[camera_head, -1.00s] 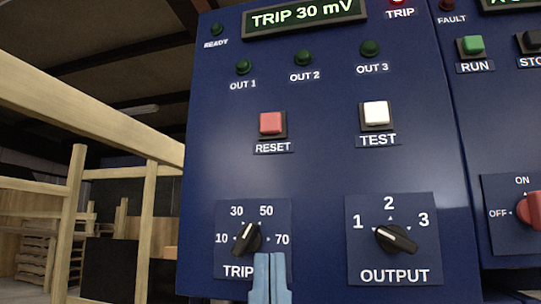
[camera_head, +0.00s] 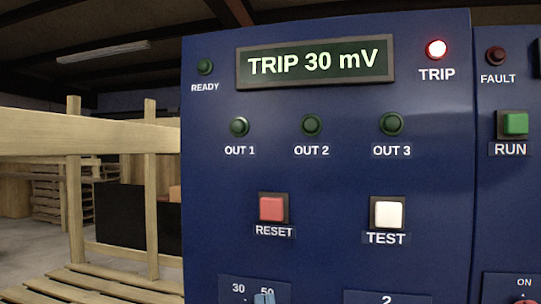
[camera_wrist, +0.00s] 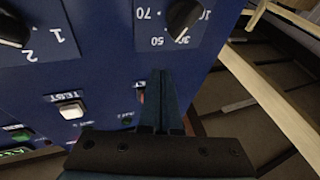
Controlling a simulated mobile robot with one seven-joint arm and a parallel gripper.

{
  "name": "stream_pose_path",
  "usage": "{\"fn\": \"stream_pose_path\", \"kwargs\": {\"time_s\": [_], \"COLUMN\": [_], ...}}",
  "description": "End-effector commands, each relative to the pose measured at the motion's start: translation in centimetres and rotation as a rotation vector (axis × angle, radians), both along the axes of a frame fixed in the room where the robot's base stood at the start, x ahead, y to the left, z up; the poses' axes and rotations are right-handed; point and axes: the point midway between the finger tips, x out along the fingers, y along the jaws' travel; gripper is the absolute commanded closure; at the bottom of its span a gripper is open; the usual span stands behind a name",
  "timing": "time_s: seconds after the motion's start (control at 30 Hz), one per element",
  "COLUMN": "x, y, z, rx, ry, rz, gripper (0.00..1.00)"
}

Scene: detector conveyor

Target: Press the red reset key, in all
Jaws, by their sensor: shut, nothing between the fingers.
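The red RESET key (camera_head: 273,208) sits on the blue panel (camera_head: 330,180), left of the white TEST key (camera_head: 388,214). In the head view, the tip of my gripper (camera_head: 264,298) shows at the bottom edge, below the RESET key and in front of the 30–50 marks. In the wrist view, which is upside down, my gripper (camera_wrist: 158,76) is shut and empty. Its fingers hide most of the RESET key there; whether they touch the panel I cannot tell. The display (camera_head: 315,64) reads TRIP 30 mV. The red TRIP lamp (camera_head: 436,49) is lit.
The OUT lamps (camera_head: 312,124) and READY lamp (camera_head: 205,67) are dark. The trip dial (camera_wrist: 183,17) and output dial (camera_wrist: 12,28) lie below the keys. A green RUN key (camera_head: 515,124) is at the right. A wooden rail (camera_head: 90,138) runs at the left.

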Motion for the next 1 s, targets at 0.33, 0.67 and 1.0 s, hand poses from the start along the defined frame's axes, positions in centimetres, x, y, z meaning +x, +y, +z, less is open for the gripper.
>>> {"fn": "stream_pose_path", "kwargs": {"time_s": [0.33, 0.67, 1.0], "x": [1.3, 1.6, 1.0], "y": [0.2, 0.4, 0.7], "z": [3.0, 4.6, 6.3], "rx": [-0.007, -0.006, 0.0], "ry": [0.153, 0.291, 0.427], "rz": [0.032, 0.066, 0.104], "gripper": [1.0, 1.0, 1.0]}}
